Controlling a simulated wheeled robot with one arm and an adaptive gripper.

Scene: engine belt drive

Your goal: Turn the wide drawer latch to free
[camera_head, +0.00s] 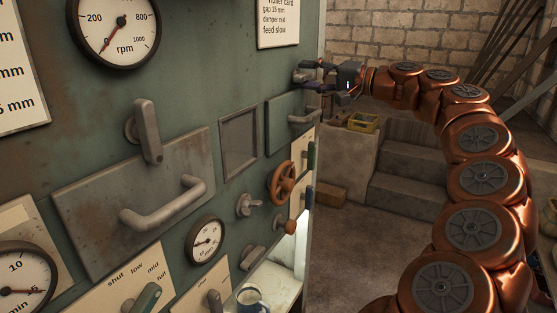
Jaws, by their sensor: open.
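A wide, worn grey drawer front (90,215) with a curved bar handle (165,205) sits in the green panel at left. Its grey latch (147,130) stands roughly upright on a round pivot, its lower end overlapping the drawer's top edge. A second, green drawer front (282,125) with a handle (305,117) is farther right. A small grey latch (301,76) sits above it. My gripper (309,77) is open at that small latch, with its fingers above and below it. Whether they touch is too small to tell. My gripper is well away from the left latch.
An orange handwheel (284,183), a small knob (248,205), gauges (206,240) and levers (147,298) stick out of the panel. A mug (251,299) stands at the bottom. Stone steps (405,175) and a yellow box (363,122) lie behind. Some floor is clear right of the panel.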

